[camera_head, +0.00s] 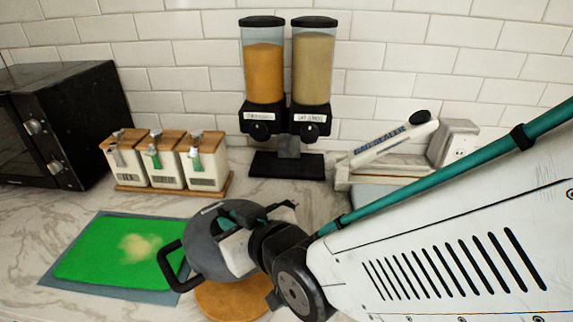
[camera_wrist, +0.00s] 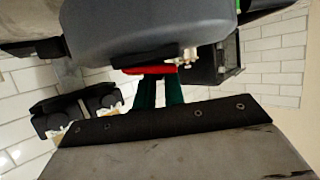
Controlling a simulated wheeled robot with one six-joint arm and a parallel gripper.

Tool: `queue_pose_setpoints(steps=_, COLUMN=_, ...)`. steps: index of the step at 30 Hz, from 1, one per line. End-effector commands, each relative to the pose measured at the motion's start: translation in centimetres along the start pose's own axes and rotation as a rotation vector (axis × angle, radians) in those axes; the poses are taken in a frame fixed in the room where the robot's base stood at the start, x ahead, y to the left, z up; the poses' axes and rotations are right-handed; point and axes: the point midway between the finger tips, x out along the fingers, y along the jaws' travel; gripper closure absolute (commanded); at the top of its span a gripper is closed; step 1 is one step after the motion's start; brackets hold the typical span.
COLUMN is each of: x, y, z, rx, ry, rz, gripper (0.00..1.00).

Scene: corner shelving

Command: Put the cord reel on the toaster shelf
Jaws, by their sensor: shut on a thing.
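The cord reel (camera_head: 200,262) is a grey round body with a black loop handle on its left. My gripper (camera_head: 252,222) is shut on it and holds it above the counter, over the edge of a round wooden board. In the wrist view the reel's grey body (camera_wrist: 150,35) fills the upper middle, close to the camera. The fingertips are largely hidden by the reel and the wrist. No shelf that I can identify as the toaster shelf shows; a black oven-like appliance (camera_head: 62,125) stands at the far left.
A green cutting board (camera_head: 90,255) lies at left on a blue-grey mat. Three canisters (camera_head: 165,160) stand behind it. Two dispensers (camera_head: 288,80) stand at the back wall. A white labelled item (camera_head: 395,143) lies at right. The round wooden board (camera_head: 228,303) is below the reel.

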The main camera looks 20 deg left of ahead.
Motion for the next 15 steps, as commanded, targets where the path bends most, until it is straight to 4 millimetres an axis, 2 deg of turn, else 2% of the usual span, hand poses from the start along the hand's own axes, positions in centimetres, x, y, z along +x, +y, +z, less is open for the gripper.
queue_pose_setpoints(steps=1, x=0.8, y=1.3, z=-0.4, rx=0.003, ry=0.005, rz=0.009, gripper=1.0)
queue_pose_setpoints(steps=6, x=3.2, y=4.5, z=-1.0, rx=0.005, ry=0.005, rz=0.015, gripper=1.0)
queue_pose_setpoints(steps=15, x=7.0, y=8.4, z=-2.0, rx=0.004, ry=0.006, rz=0.012, gripper=1.0)
